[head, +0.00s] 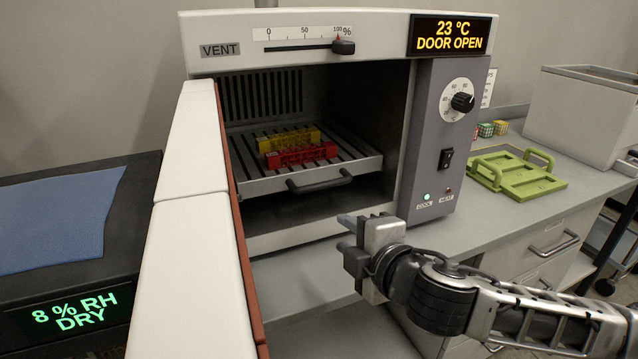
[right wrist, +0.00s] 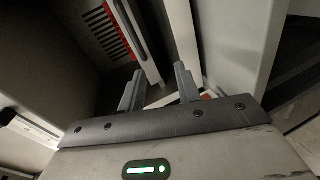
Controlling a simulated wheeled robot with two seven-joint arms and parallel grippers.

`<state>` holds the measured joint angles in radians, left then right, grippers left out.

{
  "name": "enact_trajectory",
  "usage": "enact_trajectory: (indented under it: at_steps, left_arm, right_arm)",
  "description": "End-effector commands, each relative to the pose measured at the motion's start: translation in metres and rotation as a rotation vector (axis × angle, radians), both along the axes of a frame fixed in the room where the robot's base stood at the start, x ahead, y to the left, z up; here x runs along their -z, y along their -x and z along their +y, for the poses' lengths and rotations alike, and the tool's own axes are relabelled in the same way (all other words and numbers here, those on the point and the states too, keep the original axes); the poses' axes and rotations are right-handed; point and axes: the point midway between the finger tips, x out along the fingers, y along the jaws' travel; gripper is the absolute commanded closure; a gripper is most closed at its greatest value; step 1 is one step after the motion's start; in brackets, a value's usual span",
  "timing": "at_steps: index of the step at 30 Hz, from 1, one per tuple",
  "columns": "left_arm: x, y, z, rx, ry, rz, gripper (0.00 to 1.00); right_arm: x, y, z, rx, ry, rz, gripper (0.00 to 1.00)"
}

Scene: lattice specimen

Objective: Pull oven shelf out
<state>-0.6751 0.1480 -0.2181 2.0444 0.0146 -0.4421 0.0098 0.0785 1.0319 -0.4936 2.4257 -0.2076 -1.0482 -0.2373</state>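The oven (head: 428,150) stands open, with its white door (head: 190,165) swung out on the left side. Inside, the slotted metal oven shelf (head: 350,161) sits level, with a dark bar handle (head: 320,183) on its front edge. A yellow lattice block (head: 288,138) and a red lattice block (head: 300,155) lie on the shelf. My right gripper (head: 348,236) is in front of the oven, below and right of the handle and apart from it. In the right wrist view its two fingers (right wrist: 158,88) are spread with nothing between them. My left gripper is not in view.
A green tray (head: 515,174) with handles lies on the counter right of the oven, near small coloured cubes (head: 493,128) and a grey bin (head: 580,110). A dark box with a blue cloth (head: 60,215) stands left of the door. The counter before the oven is clear.

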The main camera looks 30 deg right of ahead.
Motion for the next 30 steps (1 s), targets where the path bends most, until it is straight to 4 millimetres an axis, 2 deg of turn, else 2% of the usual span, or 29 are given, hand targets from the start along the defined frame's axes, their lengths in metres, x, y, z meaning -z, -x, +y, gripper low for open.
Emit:
enact_trajectory:
  at_steps: [1, 5, 14, 22, 24, 30]
  left_arm:
    - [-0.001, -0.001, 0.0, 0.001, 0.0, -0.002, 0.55]
    - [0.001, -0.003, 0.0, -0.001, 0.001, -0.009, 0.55]
    - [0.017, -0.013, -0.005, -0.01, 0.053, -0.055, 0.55]
    - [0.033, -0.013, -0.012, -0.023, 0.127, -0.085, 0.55]
    - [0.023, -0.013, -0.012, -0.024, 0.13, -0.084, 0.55]
    - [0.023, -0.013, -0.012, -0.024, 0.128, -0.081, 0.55]
  right_arm:
    - [-0.016, -0.001, -0.007, 0.006, 0.06, -0.033, 0.67]
    - [-0.032, -0.003, -0.016, 0.024, 0.134, -0.069, 0.67]
    - [-0.024, -0.017, -0.019, 0.038, 0.134, -0.078, 0.67]
    - [-0.021, -0.028, -0.018, 0.026, 0.136, -0.076, 0.67]
    - [-0.027, -0.042, -0.019, 0.027, 0.132, -0.068, 0.67]
    - [-0.018, -0.086, -0.021, 0.026, 0.132, -0.068, 0.67]
